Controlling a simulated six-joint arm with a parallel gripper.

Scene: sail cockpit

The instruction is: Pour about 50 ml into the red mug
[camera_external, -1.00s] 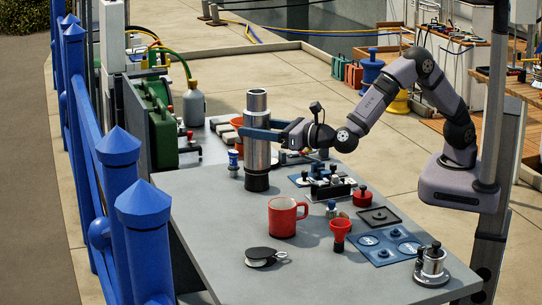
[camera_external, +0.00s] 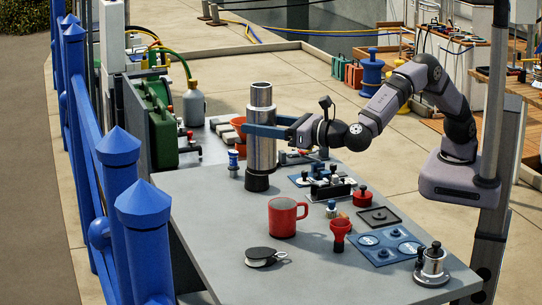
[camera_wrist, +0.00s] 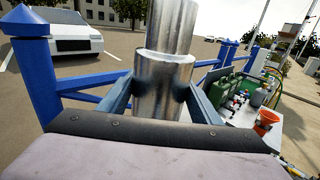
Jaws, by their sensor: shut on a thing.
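A tall steel flask (camera_external: 261,150) with a narrower top stands upright at the left of the grey table, over a dark round base or holder (camera_external: 257,183). I cannot tell whether the dark part belongs to the flask. My gripper (camera_external: 252,130) is shut on the flask around its middle, with blue fingers on either side. The wrist view shows the flask (camera_wrist: 163,72) between both fingers. The red mug (camera_external: 283,218) stands upright on the table, in front and to the right of the flask. Its inside is barely visible, so its contents cannot be told.
A red funnel-like cup (camera_external: 340,232), a black-and-white puck-shaped item (camera_external: 262,257) and a blue tray (camera_external: 390,246) lie around the mug. A small blue-and-white spool (camera_external: 233,161) is left of the flask. Blue railing posts (camera_external: 146,240) line the table's left side.

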